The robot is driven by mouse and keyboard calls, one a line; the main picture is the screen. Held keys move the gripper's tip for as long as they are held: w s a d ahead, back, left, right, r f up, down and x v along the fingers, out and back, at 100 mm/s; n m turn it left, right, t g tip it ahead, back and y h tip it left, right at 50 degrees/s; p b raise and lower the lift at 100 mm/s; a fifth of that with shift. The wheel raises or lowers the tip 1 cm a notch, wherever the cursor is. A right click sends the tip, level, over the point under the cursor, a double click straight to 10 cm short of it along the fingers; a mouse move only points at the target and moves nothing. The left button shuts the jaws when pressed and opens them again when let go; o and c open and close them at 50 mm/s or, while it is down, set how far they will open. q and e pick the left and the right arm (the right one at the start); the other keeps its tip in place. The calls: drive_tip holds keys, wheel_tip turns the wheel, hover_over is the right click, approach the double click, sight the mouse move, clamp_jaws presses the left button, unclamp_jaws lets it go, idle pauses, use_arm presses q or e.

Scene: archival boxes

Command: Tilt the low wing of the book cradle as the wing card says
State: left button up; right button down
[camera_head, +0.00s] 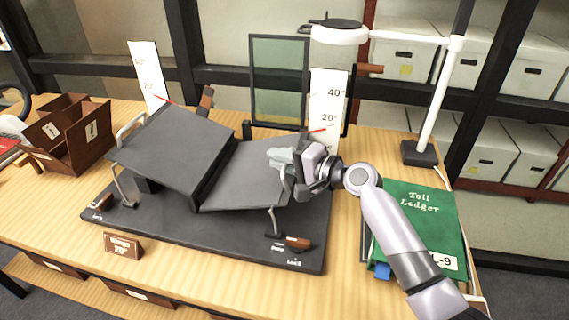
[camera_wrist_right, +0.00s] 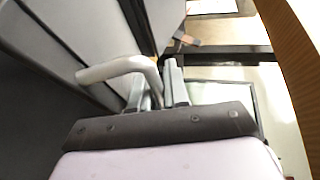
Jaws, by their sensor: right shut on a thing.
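The dark grey book cradle (camera_head: 150,232) stands on the table with two wings. The left wing (camera_head: 175,150) is tilted steeply; the right wing (camera_head: 245,180) lies flatter. The wing card (camera_head: 123,245) reads "WINGS 20°". The right scale (camera_head: 327,105) shows 20 and 40, and a red pointer (camera_head: 316,131) sits a little below the 20 label. The left scale (camera_head: 147,75) has a red pointer (camera_head: 163,99) below its 20. My right gripper (camera_head: 285,165) is shut on the right wing's white handle (camera_wrist_right: 120,68) at its outer edge. My left gripper is out of view.
A brown-handled lever (camera_head: 298,243) lies beside "Free" and "Lock" labels at the base's front right; another (camera_head: 102,202) is at front left. A green Toll Ledger (camera_head: 425,225) lies right, under my forearm. A lamp (camera_head: 433,100) and brown box (camera_head: 70,135) flank the cradle.

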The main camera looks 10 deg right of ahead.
drive_tip(key=c, duration=1.5)
unclamp_jaws()
drive_tip(key=shift+v, duration=3.55)
